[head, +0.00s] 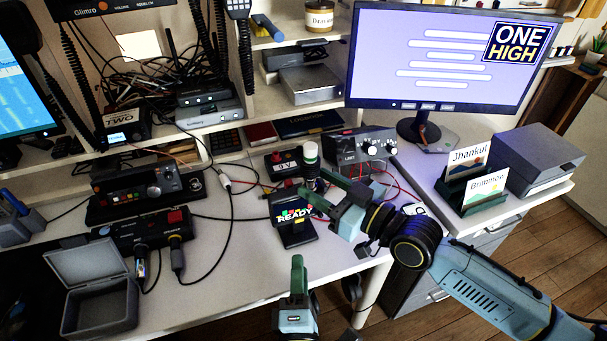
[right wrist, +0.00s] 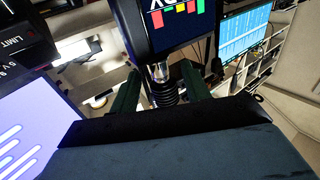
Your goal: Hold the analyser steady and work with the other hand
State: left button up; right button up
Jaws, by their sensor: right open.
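The analyser (head: 293,217) is a dark handheld unit with a lit screen reading READY and coloured blocks. It is tilted on the desk near the front edge. Its screen edge also shows close up in the right wrist view (right wrist: 178,32). My right gripper (head: 315,188) is open at the analyser's upper right. In the right wrist view, its green fingers stand apart on either side of a silver connector with a ribbed black sleeve (right wrist: 162,82); contact is not clear. My left gripper (head: 297,268) points up just below the analyser, apart from it; its finger gap is hidden.
An open grey case (head: 100,305) lies at the front left. A black box with cables (head: 140,232) sits behind it. Cardholders (head: 470,190) are at right.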

jog(key=shift+x, duration=2.6)
grip_shut()
pick_arm(q)
grip_shut()
